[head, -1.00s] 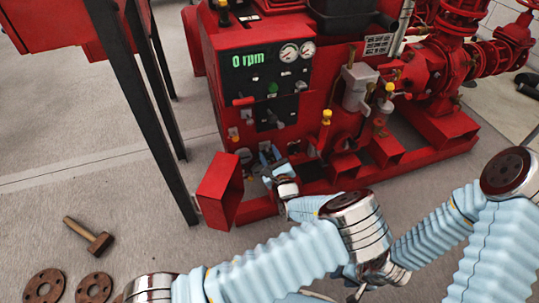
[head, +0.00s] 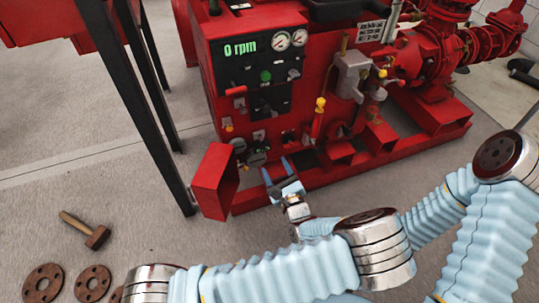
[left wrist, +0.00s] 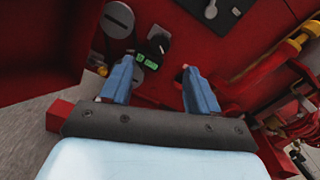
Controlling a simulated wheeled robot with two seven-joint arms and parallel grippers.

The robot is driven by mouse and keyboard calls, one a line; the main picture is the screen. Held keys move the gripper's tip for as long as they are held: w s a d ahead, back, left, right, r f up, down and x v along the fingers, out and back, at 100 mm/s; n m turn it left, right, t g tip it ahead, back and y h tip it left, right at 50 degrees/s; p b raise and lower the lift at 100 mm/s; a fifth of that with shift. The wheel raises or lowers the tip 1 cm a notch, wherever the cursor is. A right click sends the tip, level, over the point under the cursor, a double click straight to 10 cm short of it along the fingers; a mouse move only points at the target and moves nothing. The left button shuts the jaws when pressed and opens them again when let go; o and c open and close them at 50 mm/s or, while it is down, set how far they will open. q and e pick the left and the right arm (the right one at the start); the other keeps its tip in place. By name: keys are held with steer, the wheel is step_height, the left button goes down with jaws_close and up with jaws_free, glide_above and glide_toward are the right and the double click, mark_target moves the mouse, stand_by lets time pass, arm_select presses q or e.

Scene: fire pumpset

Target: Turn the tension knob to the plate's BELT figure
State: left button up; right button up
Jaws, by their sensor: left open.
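In the head view the dark knob area (head: 258,157) is low on the pumpset's front. My left gripper (head: 277,168) is open and empty, to the right of and below the knob there. In the wrist view the blue fingers of the same gripper (left wrist: 156,80) stand apart below the knob. A white plate (head: 370,31) is at the upper right; its figures are unreadable. My right gripper is out of view.
A grey slotted disc (left wrist: 117,19) is left of the knob. A yellow-topped red lever (head: 318,118) is to the right. A hammer (head: 85,230) lies on the floor.

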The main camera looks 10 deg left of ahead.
arm_select(q)
steer(key=v, duration=0.2)
steer(key=shift+s+d, duration=0.2)
steer(key=shift+s, duration=0.1)
steer(key=s+a+f+n+g+h+p, duration=0.1)
steer(key=s+a+f+n+g+h, duration=0.2)
steer(key=f+n+g, duration=0.3)
steer(key=s+a+f+n+g+h+p, duration=0.2)
steer(key=s+a+f+n+g+h, duration=0.15)
steer(key=f+n, duration=0.3)
steer(key=s+d+r+n+g+h+p, duration=0.2)
steer(key=s+d+r+n+g+h, duration=0.1)
steer(key=s+n+h, duration=0.4)
steer(key=s+d+n+g, duration=0.1)
steer(key=s+n, duration=0.2)
steer(key=n, duration=0.4)
steer(key=shift+g+h, duration=0.35)
stand_by(0.4)
